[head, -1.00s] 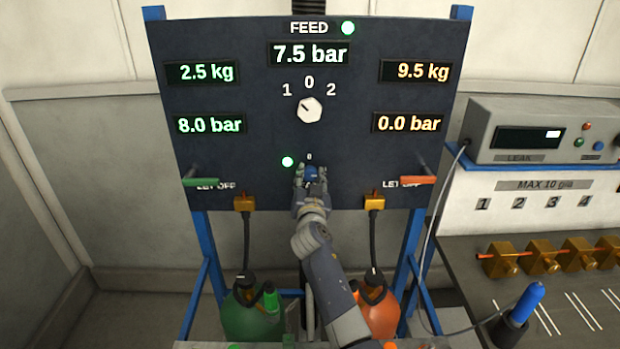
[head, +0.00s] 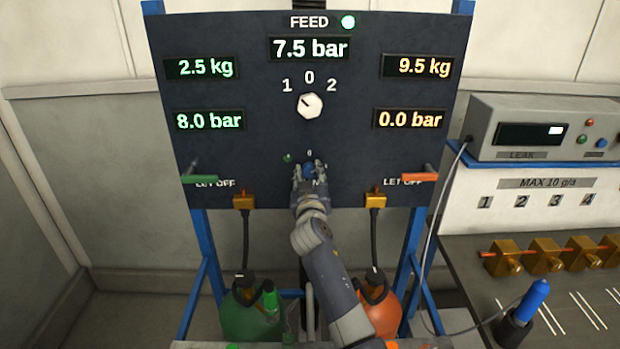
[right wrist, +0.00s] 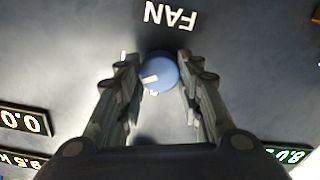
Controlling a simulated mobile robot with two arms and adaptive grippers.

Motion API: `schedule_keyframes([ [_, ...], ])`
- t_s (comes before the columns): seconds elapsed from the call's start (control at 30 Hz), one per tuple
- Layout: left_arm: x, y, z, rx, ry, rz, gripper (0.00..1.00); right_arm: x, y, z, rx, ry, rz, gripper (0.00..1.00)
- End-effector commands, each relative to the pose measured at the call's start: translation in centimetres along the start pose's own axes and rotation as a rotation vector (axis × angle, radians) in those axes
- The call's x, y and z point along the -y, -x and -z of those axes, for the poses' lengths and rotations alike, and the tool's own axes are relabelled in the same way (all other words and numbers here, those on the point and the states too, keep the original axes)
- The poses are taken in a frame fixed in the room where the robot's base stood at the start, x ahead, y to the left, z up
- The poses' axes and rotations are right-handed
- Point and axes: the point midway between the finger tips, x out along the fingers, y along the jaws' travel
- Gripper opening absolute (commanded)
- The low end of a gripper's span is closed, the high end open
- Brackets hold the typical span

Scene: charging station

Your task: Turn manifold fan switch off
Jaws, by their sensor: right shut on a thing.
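The blue fan switch knob (head: 309,171) is at the lower middle of the dark panel, below a small "0" mark. My right gripper (head: 310,169) is at the knob, with a finger on each side of it. In the right wrist view the round blue knob (right wrist: 159,73) with its pale pointer mark sits between the fingertips (right wrist: 158,72), near the upside-down "FAN" label (right wrist: 169,14). The small lamp (head: 287,158) left of the knob is dark green and unlit. My left gripper is not in view.
A white selector dial (head: 310,105) is above on the panel (head: 250,150). A green lever (head: 201,178) and an orange lever (head: 419,177) stick out at the sides. Green (head: 250,315) and orange (head: 381,313) bottles stand below. A leak meter (head: 540,130) is at the right.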

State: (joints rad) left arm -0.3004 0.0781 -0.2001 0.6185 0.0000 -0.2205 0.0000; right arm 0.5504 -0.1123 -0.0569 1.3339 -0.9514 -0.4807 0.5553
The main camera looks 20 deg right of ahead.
Motion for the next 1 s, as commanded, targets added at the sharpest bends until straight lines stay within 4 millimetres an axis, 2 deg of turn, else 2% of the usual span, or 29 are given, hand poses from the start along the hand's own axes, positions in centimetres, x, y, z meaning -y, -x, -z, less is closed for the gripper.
schedule_keyframes([
  [0.7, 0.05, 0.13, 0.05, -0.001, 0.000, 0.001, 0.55, -0.12, -0.10, 0.25, -0.003, 0.681, -0.003, 0.10],
  [1.0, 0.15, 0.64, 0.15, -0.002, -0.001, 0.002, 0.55, -0.09, -0.10, 0.27, -0.002, 0.906, -0.004, 0.10],
])
